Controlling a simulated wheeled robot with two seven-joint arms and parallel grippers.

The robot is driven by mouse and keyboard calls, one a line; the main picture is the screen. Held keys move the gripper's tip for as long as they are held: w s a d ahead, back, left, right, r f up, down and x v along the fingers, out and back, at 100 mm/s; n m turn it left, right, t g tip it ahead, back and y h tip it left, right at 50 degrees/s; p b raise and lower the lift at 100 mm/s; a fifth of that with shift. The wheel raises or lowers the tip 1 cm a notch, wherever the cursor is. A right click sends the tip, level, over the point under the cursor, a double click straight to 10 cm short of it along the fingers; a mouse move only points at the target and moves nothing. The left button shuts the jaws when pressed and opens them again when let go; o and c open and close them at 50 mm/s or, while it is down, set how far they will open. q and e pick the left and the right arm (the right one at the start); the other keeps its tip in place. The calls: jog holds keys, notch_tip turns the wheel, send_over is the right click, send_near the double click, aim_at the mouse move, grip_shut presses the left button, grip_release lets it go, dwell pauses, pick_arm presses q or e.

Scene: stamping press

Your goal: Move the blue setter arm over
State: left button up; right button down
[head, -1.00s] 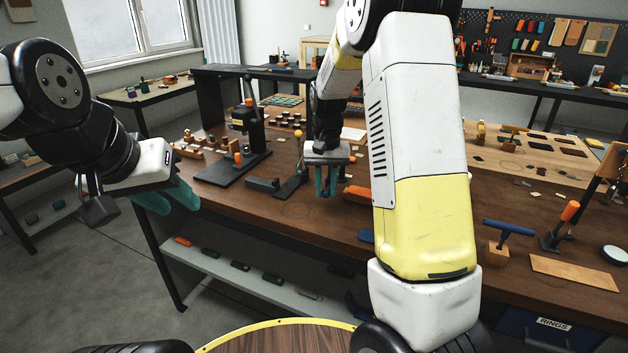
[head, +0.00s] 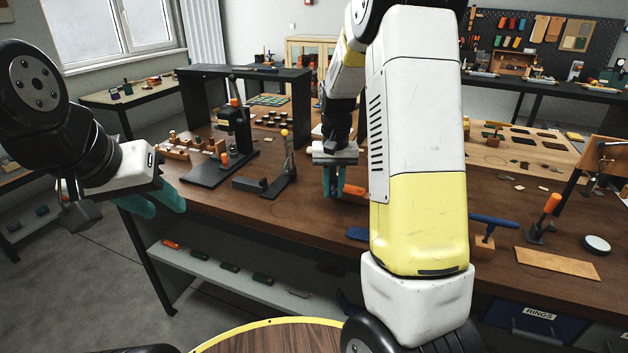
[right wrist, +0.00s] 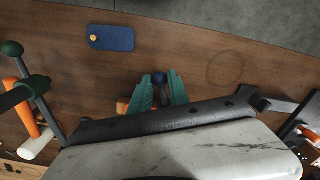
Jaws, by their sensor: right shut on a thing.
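The blue setter arm shows in the right wrist view as a dark blue ball knob (right wrist: 160,78) between the teal fingertips of my right gripper (right wrist: 160,90). The gripper is shut on it; the shaft and base are mostly hidden by the fingers and wrist. In the head view my right gripper (head: 333,182) points down over the bench, beside an orange piece (head: 355,190), and the blue knob cannot be made out there. My left gripper (head: 158,202) is off the bench's left front edge, its teal fingers apart and empty.
A blue plate (right wrist: 112,37) with a tan knob lies near the bench edge. A lever with a yellow knob (head: 284,133) stands left of my right gripper. A green-knobbed lever (right wrist: 12,48) stands at the left in the right wrist view. A blue-handled tool (head: 495,222) lies further right.

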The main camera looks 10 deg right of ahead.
jog(key=shift+s+d, duration=0.15)
jog(key=shift+d, duration=0.4)
jog(key=d, duration=0.6)
jog(key=shift+d, duration=0.25)
dwell(0.5)
jog(key=shift+w+d, duration=0.25)
jog(key=shift+d, duration=0.7)
jog(key=shift+w+d, duration=0.25)
jog(key=shift+d, duration=0.65)
jog(key=shift+w+d, duration=0.25)
jog(key=shift+d, duration=0.7)
jog(key=shift+r, duration=0.1)
jog(key=c, duration=1.1)
grip_release()
jog(key=shift+d, duration=0.15)
jog(key=shift+c, duration=0.2)
